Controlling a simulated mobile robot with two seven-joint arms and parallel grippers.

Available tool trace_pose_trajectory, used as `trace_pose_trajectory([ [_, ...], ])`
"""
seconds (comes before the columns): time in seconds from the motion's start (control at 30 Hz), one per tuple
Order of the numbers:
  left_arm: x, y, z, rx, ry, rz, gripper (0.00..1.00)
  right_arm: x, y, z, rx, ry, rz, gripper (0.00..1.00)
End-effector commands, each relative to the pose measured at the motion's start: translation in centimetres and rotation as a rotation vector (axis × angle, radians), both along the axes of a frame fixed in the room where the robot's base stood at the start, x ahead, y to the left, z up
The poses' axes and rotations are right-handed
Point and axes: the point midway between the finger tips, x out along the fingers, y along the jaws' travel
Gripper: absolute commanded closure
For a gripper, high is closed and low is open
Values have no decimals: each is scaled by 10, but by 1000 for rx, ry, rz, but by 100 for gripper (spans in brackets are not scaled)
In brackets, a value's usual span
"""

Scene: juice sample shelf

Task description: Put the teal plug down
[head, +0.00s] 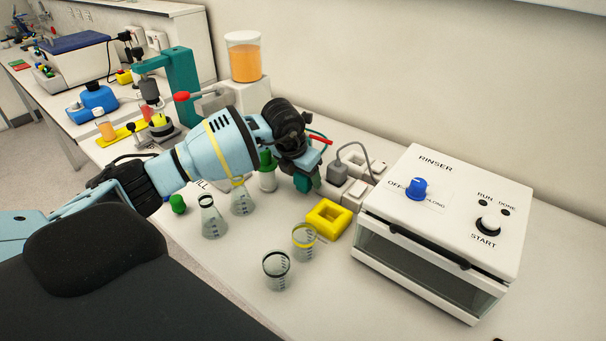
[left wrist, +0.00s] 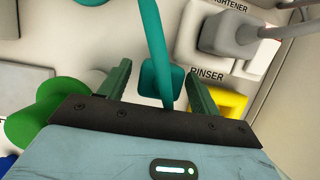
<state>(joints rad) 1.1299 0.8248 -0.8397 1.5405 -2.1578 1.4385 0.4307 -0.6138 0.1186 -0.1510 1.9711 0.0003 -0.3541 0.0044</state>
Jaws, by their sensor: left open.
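The teal plug (left wrist: 160,80), with its thick teal cable (left wrist: 154,32), shows in the left wrist view between the two green fingers of my left gripper (left wrist: 158,72). The fingers are open, with a gap on each side of the plug. I cannot tell whether the plug rests on the pale surface below. In the head view my left gripper (head: 306,178) is low over the bench, left of the power strip (head: 356,190); the gripper and wrist largely hide the plug there. My right gripper is not in view.
A grey plug (head: 338,173) sits in the strip. A yellow block (head: 328,219) stands in front, beside two flasks (head: 304,241) (head: 277,268). The white rinser (head: 440,225) is on the right. A green-capped bottle (head: 267,178) stands just left of the gripper.

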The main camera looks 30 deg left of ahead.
Motion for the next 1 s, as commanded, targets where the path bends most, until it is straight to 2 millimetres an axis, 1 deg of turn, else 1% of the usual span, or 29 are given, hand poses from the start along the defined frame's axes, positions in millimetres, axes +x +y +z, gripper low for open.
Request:
trace_pose_trajectory([
  [0.17, -5, 1, 22, 0, -7, -1, 37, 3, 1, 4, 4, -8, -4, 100],
  [0.4, -22, 2, 68, 1, -7, -1, 37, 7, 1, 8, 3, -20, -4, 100],
  [0.6, -33, 3, 99, 0, -5, 0, 37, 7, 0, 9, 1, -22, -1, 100],
  [0.8, -39, 3, 113, 0, -2, 0, 37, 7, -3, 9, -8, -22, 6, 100],
  [1.0, -40, 3, 116, 0, -1, 0, 37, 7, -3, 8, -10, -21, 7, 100],
])
